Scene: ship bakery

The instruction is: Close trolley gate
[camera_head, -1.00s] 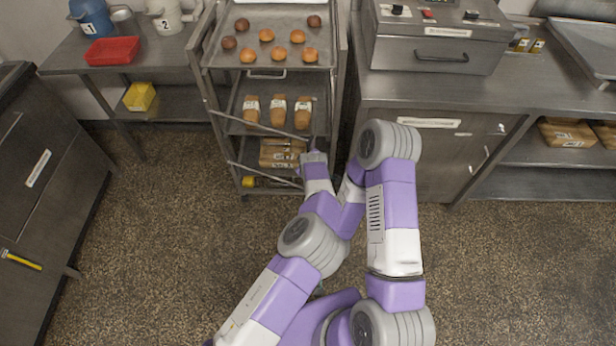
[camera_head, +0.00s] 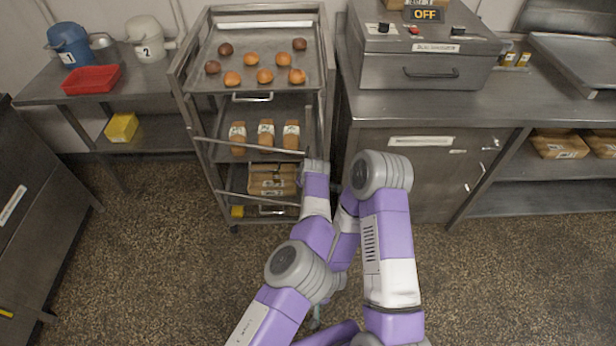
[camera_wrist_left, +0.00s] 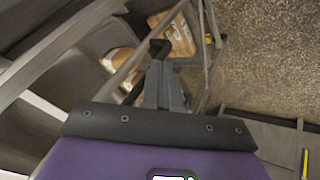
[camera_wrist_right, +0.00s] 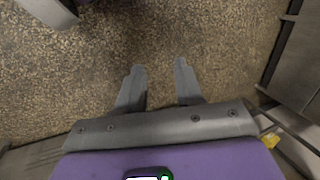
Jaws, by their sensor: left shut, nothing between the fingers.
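The trolley (camera_head: 178,93) is a grey metal rack at centre left in the head view, with buns on its top tray and packed loaves on the shelves below. Its gate (camera_head: 225,143) is a frame of thin bars across the lower front, set at a slight slant to the shelves. My left gripper (camera_wrist_left: 165,78) is shut and empty, among metal bars at the gate's right end; its fingertips are beside a dark piece, and I cannot tell whether they touch. My right gripper (camera_wrist_right: 159,66) is open and empty above the floor. It is hidden in the head view.
A counter with a grey machine (camera_head: 425,70) stands right of the trolley. A side table (camera_head: 150,88) with a red tray (camera_head: 90,79) and jugs stands at left. A dark cabinet (camera_head: 35,215) is at far left. Speckled floor (camera_head: 150,270) is clear in front.

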